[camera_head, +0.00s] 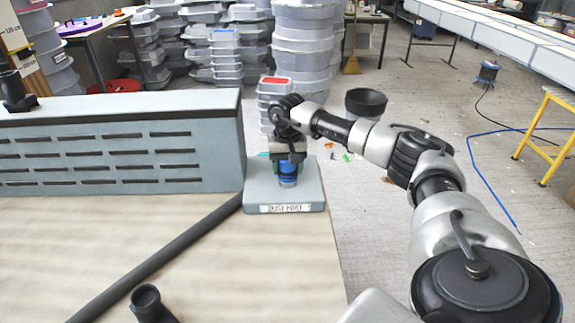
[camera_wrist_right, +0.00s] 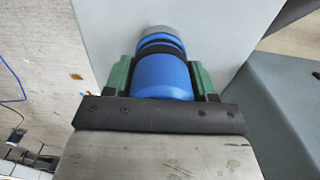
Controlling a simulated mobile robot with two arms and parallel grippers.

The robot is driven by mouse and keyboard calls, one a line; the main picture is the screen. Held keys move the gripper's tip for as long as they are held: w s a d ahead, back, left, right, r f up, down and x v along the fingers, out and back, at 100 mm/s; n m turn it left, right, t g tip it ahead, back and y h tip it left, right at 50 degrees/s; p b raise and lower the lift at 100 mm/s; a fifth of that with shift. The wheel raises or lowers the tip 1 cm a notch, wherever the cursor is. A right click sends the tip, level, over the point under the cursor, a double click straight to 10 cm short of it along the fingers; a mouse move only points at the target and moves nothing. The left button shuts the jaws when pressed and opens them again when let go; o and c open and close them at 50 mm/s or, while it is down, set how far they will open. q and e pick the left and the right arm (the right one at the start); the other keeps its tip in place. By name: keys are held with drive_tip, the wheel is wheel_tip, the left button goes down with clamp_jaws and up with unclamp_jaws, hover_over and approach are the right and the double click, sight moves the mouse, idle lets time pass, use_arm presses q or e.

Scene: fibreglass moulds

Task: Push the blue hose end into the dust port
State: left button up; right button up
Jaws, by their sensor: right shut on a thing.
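My right gripper (camera_head: 288,158) is above the grey block with the dust port (camera_head: 257,192), at the table's right edge. In the right wrist view its green fingers (camera_wrist_right: 162,78) are shut on the blue hose end (camera_wrist_right: 163,75), one on each side. The blue hose end (camera_head: 288,170) points down at the block. A grey ring (camera_wrist_right: 158,31) shows at its far end, against the block's pale face. The two look in line and touching, but how deep the hose end sits I cannot tell. My left gripper is not in view.
A slotted grey box (camera_head: 120,145) stands on the table left of the block. A dark pipe (camera_head: 165,260) lies diagonally across the wooden tabletop (camera_head: 255,280), and a black fitting (camera_head: 147,302) stands near the front. Stacked grey moulds (camera_head: 308,50) stand behind.

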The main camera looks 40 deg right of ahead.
drive_tip(key=shift+f, duration=0.2)
drive_tip(key=o, duration=1.3)
drive_tip(key=shift+c, duration=0.2)
drive_tip(key=shift+r, duration=0.15)
wheel_tip(320, 180, up, 11)
drive_tip(key=shift+f+b, duration=0.15)
drive_tip(key=shift+b, duration=0.6)
drive_tip(key=shift+f, duration=0.1)
